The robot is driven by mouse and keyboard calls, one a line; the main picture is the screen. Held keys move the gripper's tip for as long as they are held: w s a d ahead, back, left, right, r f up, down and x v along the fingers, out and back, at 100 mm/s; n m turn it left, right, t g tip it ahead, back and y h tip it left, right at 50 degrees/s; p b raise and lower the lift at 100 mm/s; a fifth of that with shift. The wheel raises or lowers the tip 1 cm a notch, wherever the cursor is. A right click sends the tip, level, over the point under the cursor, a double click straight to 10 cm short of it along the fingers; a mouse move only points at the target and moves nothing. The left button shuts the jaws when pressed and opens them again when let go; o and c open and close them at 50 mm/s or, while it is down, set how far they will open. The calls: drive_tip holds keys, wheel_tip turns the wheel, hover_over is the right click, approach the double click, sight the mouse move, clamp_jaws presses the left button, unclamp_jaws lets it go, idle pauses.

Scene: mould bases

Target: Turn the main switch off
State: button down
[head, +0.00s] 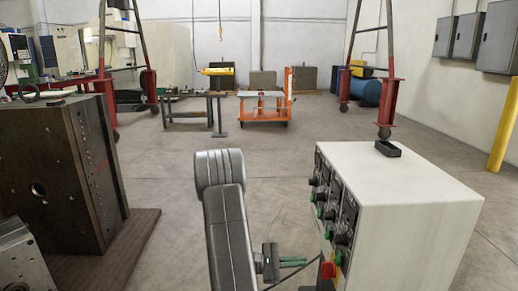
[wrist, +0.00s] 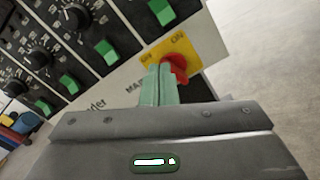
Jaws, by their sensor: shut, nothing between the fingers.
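The main switch is a red knob (wrist: 178,66) on a yellow plate (wrist: 186,44) marked OFF and ON, low on the control cabinet's front. In the head view the red knob (head: 327,270) shows at the bottom of the cabinet's panel. My gripper (wrist: 165,68) is shut and empty. Its pale green fingertips are together just left of the knob and partly cover it and the plate. I cannot tell whether they touch it. Part of the lettering below the plate is hidden behind the fingers.
The white control cabinet (head: 412,205) has several black dials and green switches close to the fingers. A small black tray (head: 388,149) lies on its top. A large dark mould base (head: 60,170) stands at left. The floor between them is mostly clear.

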sight(328, 271)
drive_tip(key=s+f+m, duration=0.4)
drive_tip(key=f+m, duration=0.2)
drive_tip(key=m, duration=0.6)
drive_tip(key=shift+w+d+r, duration=0.1)
drive_tip(key=shift+d, duration=1.45)
drive_tip(key=shift+w+d+r, duration=0.1)
drive_tip(key=shift+d, duration=1.45)
drive_tip(key=shift+w+r, duration=0.15)
drive_tip(key=shift+w, duration=0.45)
drive_tip(key=shift+r+b, duration=0.1)
drive_tip(key=shift+b, duration=0.9)
drive_tip(key=shift+r+b, duration=0.65)
drive_tip(key=shift+b, duration=1.15)
drive_tip(key=shift+s, duration=0.1)
